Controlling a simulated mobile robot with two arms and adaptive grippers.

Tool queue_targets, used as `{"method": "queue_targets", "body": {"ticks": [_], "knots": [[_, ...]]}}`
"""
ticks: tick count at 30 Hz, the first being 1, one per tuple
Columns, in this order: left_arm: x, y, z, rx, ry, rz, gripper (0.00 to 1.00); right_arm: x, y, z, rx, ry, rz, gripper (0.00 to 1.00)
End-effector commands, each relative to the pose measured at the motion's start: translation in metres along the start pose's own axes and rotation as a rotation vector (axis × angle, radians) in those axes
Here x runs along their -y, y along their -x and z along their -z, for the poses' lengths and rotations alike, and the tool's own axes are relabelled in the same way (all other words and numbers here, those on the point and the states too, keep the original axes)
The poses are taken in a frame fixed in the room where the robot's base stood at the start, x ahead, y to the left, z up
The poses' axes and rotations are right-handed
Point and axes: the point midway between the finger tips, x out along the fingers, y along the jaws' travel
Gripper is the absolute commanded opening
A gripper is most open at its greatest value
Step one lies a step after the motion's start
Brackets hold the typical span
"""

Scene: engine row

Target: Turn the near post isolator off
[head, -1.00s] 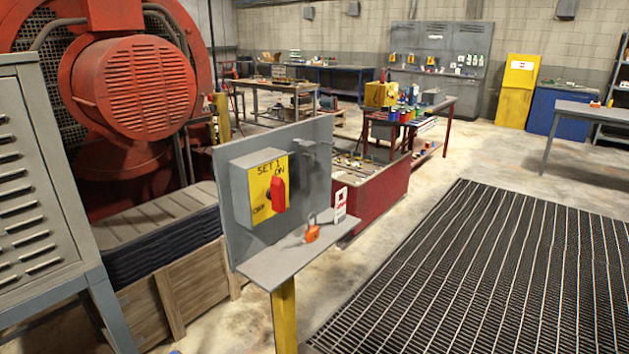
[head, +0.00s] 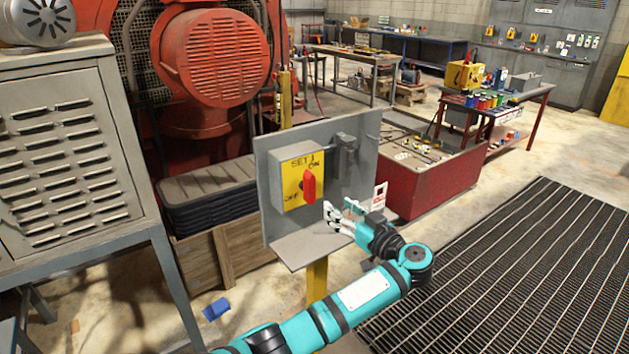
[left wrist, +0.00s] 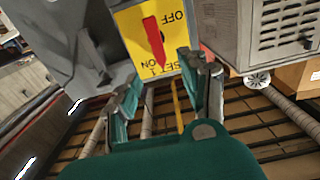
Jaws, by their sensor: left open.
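The near post isolator (head: 302,180) is a grey box with a yellow face marked SET 1, ON and OFF, mounted on a grey back plate (head: 268,205). Its red handle (head: 309,187) stands upright, in line with the ON mark. In the left wrist view the handle (left wrist: 154,42) appears upside down, beyond the fingers. My left gripper (head: 338,215) is open and empty, just right of and below the handle, above the small shelf (head: 300,252). The fingers (left wrist: 160,85) appear apart from the handle. My right gripper is not in view.
A yellow post (head: 317,283) carries the plate and shelf. A white tag (head: 381,192) shows partly behind my gripper. A louvred grey cabinet (head: 70,165) stands left, a wooden crate (head: 205,255) behind, and a floor grating (head: 500,270) lies right. A blue object (head: 215,309) lies on the floor.

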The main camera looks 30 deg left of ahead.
Motion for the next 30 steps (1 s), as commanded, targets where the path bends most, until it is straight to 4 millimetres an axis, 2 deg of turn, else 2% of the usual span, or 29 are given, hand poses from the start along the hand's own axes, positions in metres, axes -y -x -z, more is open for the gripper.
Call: {"method": "queue_targets", "body": {"ticks": [2,5,15,22,30], "knots": [[0.0,-0.019,0.004,-0.005,-0.003,0.002,0.44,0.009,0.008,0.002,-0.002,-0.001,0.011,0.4],[0.0,-0.041,0.005,-0.006,-0.002,0.001,0.44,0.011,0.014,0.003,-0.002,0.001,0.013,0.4],[0.0,-0.111,0.003,-0.004,-0.001,0.002,0.44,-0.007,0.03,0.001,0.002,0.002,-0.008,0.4],[-0.001,-0.135,0.001,-0.003,0.0,-0.001,0.44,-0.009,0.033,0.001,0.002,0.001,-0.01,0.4],[-0.001,-0.139,0.0,-0.001,0.002,-0.002,0.44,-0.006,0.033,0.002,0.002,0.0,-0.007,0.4]]}}
